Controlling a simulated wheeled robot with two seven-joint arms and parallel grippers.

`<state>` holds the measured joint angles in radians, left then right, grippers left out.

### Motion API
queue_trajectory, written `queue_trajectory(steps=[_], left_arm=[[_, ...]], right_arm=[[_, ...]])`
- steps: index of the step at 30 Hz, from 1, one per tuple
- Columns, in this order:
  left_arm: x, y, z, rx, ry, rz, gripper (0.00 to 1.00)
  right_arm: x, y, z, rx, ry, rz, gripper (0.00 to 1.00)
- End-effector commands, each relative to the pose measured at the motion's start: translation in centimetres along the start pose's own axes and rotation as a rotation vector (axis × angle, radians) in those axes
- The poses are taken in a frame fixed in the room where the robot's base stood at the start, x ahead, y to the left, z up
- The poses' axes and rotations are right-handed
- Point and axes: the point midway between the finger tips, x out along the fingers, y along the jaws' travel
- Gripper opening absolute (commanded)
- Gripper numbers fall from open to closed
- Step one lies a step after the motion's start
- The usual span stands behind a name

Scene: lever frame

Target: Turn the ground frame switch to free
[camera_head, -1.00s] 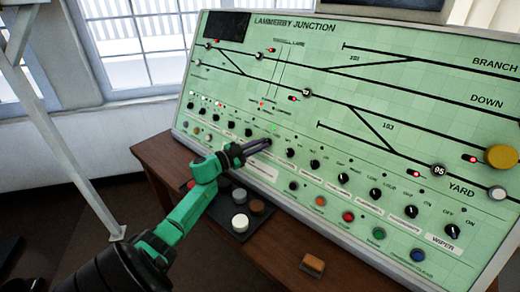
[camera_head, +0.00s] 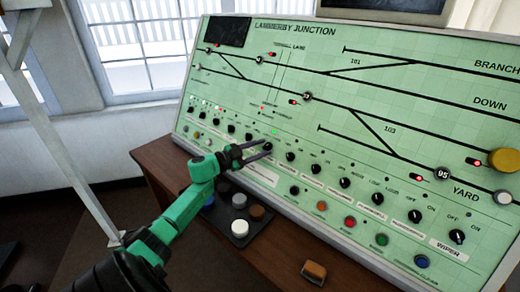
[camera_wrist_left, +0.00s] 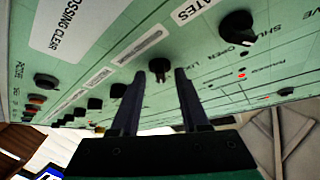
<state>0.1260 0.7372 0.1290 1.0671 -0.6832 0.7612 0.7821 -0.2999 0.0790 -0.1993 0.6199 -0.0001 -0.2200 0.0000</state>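The green panel (camera_head: 330,135) has a row of black rotary knobs along its lower part. My left gripper (camera_head: 268,149) is at this row, with its two fingers apart. A black knob (camera_head: 267,147) sits between or just beyond the fingertips. In the left wrist view, the fingers (camera_wrist_left: 158,76) stand open on either side of a black knob (camera_wrist_left: 160,67), with no clear grip on it. Lettering starting with "L" is partly visible beside it; I cannot read a ground frame label. My right gripper is not in view.
A neighbouring black knob (camera_wrist_left: 237,27) is marked "SHUT" and "OPEN". More knobs and coloured buttons, such as a red one (camera_head: 350,222), lie close by. A dark button box (camera_head: 240,228) and an orange-brown block (camera_head: 314,271) are on the wooden desk below.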

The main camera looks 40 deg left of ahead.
Motion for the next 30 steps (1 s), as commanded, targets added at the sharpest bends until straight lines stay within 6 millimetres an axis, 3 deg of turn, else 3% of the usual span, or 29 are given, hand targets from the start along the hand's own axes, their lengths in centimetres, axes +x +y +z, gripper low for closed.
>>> queue_trajectory(steps=[7, 11, 14, 24, 30], left_arm=[[-0.1, 0.0, 0.0, -0.002, 0.000, 0.000, 0.45], [-1.1, 0.1, 0.1, -0.003, -0.001, 0.000, 0.45], [-2.8, 0.1, 0.1, -0.001, -0.003, 0.002, 0.45], [-11.9, 0.1, 0.2, -0.002, -0.004, 0.003, 0.45], [-14.4, 0.0, 0.1, -0.002, 0.000, 0.000, 0.45]], right_arm=[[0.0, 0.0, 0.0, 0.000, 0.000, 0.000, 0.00], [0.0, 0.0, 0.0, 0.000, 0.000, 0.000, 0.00], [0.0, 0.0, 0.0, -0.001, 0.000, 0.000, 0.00], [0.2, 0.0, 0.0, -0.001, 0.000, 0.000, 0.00], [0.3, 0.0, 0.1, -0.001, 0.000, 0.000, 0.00]])
